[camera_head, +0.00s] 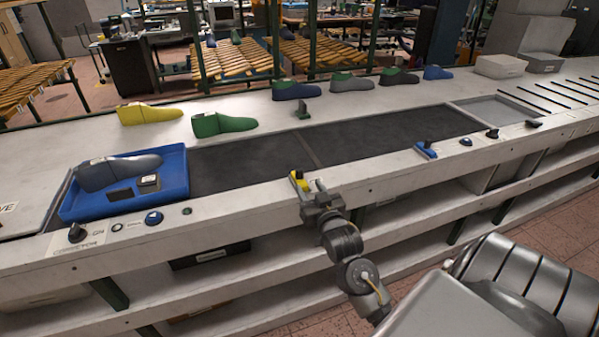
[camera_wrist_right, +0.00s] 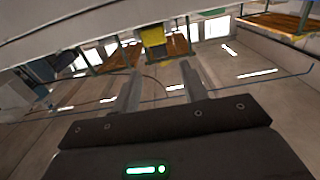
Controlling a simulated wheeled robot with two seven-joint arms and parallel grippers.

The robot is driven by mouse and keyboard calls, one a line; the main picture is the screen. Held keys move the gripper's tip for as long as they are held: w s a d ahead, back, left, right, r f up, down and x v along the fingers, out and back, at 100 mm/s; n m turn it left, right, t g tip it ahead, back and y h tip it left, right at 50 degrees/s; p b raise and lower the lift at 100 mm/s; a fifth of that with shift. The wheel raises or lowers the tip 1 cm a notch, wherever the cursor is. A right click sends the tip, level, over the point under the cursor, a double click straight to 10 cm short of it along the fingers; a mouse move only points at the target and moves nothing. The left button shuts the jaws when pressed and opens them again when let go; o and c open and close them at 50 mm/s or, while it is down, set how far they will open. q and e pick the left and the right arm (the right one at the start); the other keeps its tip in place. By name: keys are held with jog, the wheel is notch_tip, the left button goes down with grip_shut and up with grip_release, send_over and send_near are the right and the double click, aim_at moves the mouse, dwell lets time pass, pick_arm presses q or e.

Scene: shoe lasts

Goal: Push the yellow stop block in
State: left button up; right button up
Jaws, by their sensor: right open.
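The yellow stop block (camera_head: 298,179) sits at the front edge of the conveyor, near the middle of the bench. It also shows in the right wrist view (camera_wrist_right: 154,42), beyond and between the fingertips. My right gripper (camera_head: 312,188) is at the bench's front edge, just in front of the block and slightly to its right. Its two fingers (camera_wrist_right: 158,68) are apart with nothing between them. I cannot tell whether a finger touches the block. My left gripper is not in view.
A blue tray (camera_head: 178,187) with a grey shoe last (camera_head: 120,171) stands at the belt's left end. The dark belt (camera_head: 380,134) right of it is clear. A blue stop block (camera_head: 426,150) sits farther right. Several coloured lasts line the back.

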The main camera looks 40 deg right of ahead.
aim_at(300, 173)
jog(key=p+x, duration=0.1)
jog(key=x, duration=0.8)
jog(key=shift+c, duration=0.2)
grip_shut()
